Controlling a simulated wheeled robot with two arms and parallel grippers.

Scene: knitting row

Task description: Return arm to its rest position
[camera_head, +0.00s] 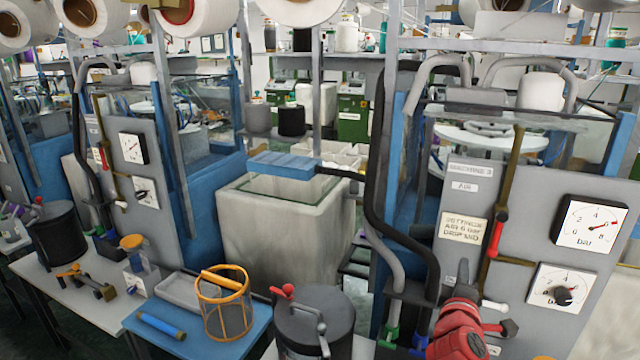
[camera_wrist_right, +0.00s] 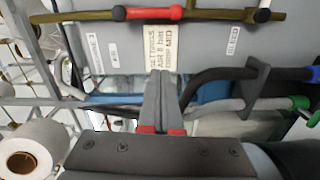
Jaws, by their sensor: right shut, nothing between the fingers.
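My right arm is red and dark grey and comes in at the bottom right of the head view. Its gripper (camera_head: 462,276) points up in front of the grey machine panel (camera_head: 530,235). In the right wrist view the gripper's fingers (camera_wrist_right: 160,90) are together with nothing between them. They lie below the printed settings label (camera_wrist_right: 157,47) in the picture, and I cannot tell that they touch anything. My left gripper is not in view.
The panel carries two dials (camera_head: 591,227) and a brown pipe with a red handle (camera_head: 494,238). Black and grey hoses (camera_head: 378,215) curve down left of the arm. A dark canister (camera_head: 314,325) and a blue tray (camera_head: 195,325) with an orange-rimmed basket (camera_head: 224,308) stand further left.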

